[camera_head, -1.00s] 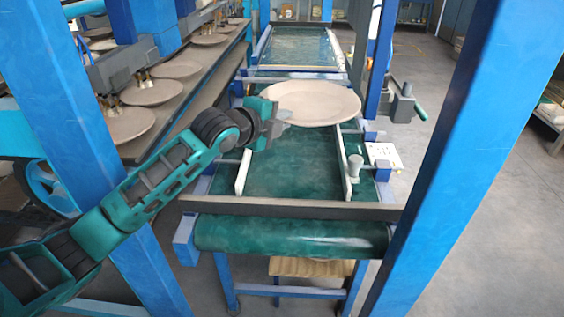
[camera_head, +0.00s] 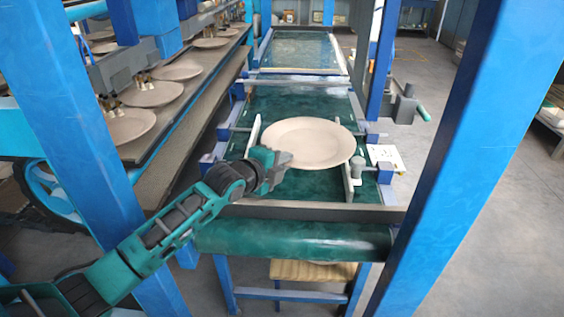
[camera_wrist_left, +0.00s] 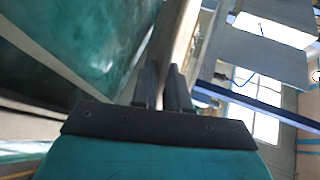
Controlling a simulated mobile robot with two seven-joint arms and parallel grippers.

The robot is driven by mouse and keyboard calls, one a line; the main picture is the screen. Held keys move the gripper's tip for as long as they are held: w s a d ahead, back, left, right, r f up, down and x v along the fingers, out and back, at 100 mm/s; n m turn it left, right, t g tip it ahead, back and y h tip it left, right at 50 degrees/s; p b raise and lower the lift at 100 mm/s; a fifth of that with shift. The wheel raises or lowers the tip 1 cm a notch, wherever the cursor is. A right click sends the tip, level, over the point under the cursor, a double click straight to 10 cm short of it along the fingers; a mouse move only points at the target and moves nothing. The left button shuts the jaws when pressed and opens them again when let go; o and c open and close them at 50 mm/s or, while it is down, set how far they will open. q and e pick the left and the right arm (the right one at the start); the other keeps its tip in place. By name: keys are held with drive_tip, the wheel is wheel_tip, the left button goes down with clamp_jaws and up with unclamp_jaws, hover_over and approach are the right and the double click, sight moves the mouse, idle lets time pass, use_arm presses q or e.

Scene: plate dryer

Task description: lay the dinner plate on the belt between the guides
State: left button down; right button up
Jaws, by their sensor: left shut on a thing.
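The beige dinner plate (camera_head: 312,140) is over the near part of the green belt (camera_head: 300,188). It looks roughly level. It spans the gap between the left guide (camera_head: 254,132) and the right guide (camera_head: 349,186), and its right rim covers part of the right guide. I cannot tell whether it touches the belt or guides. My left gripper (camera_head: 284,163) is shut on the plate's near-left rim. In the left wrist view the plate (camera_wrist_left: 180,35) shows edge-on between the fingers (camera_wrist_left: 164,88). My right gripper is not in view.
A dark crossbar (camera_head: 310,211) runs across the belt's near end. A small post (camera_head: 357,168) stands by the right guide. Blue uprights flank the belt. A rack with several plates (camera_head: 152,94) is at the left. The belt beyond the plate is clear.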

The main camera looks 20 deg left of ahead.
use_arm(q)
drive_tip(key=shift+r, duration=0.15)
drive_tip(key=c, duration=1.6)
unclamp_jaws()
drive_tip(key=shift+f, duration=0.45)
drive_tip(key=o, duration=0.5)
drive_tip(key=shift+r, duration=0.1)
